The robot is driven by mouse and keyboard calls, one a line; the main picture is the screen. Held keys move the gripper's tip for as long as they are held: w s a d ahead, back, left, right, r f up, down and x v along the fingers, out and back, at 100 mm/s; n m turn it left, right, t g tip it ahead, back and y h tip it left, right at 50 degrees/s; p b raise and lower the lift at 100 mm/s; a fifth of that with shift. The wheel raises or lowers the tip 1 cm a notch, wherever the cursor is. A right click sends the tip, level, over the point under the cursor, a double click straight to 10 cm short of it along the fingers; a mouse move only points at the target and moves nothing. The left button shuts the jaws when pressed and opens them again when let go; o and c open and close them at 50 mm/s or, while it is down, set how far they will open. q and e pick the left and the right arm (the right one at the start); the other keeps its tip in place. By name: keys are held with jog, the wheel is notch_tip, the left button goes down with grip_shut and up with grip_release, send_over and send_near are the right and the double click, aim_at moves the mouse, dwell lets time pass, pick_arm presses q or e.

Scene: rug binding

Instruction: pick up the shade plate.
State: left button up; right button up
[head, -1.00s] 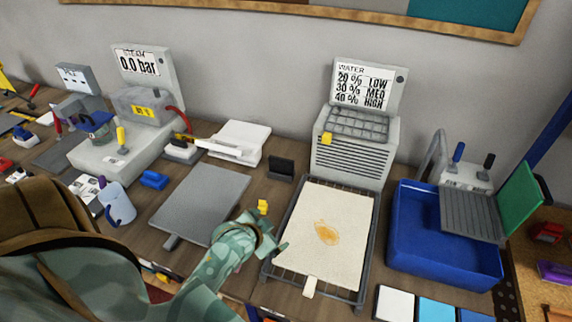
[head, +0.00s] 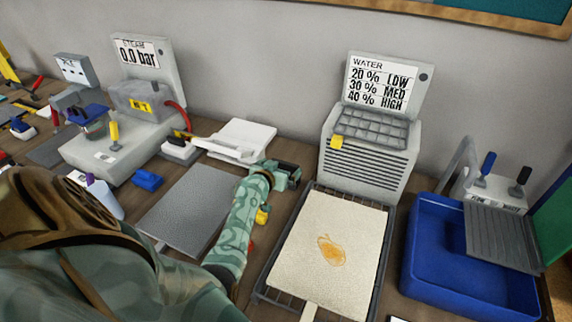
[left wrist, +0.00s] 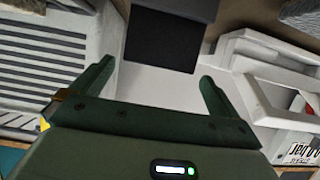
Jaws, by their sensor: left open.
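My left gripper (head: 287,173) is at the end of the green camouflage arm, over the table between the grey flat board and the water unit. In the left wrist view its two green fingers (left wrist: 153,82) are apart with nothing between their tips. A small dark plate (left wrist: 162,52), which looks like the shade plate, shows ahead of and between the fingers, not gripped. It has a black face and a greyer part at the top. In the head view my gripper covers the spot where it stood. My right gripper is not in view.
A grey flat board (head: 190,207) lies left of my arm. A white device (head: 238,140) stands behind it. The grey water unit (head: 368,150) is right of my gripper. In front of that, a rack holds a cream stained rug piece (head: 330,255). A blue tub (head: 425,255) stands further right.

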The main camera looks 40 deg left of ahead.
aim_at(284, 164)
pick_arm(q)
jog(key=shift+w+a+f, duration=0.1)
jog(key=shift+w+f, duration=0.05)
jog(key=shift+w, duration=0.15)
jog(key=b+x, duration=0.2)
jog(key=x, duration=0.2)
jog(key=shift+f, duration=0.15)
jog(key=shift+w+f+b, duration=0.1)
jog(key=shift+w+b, duration=0.1)
jog(key=shift+b, duration=0.1)
jog(key=shift+r, duration=0.2)
jog(key=c, duration=0.7)
jog(key=shift+s+r, duration=0.1)
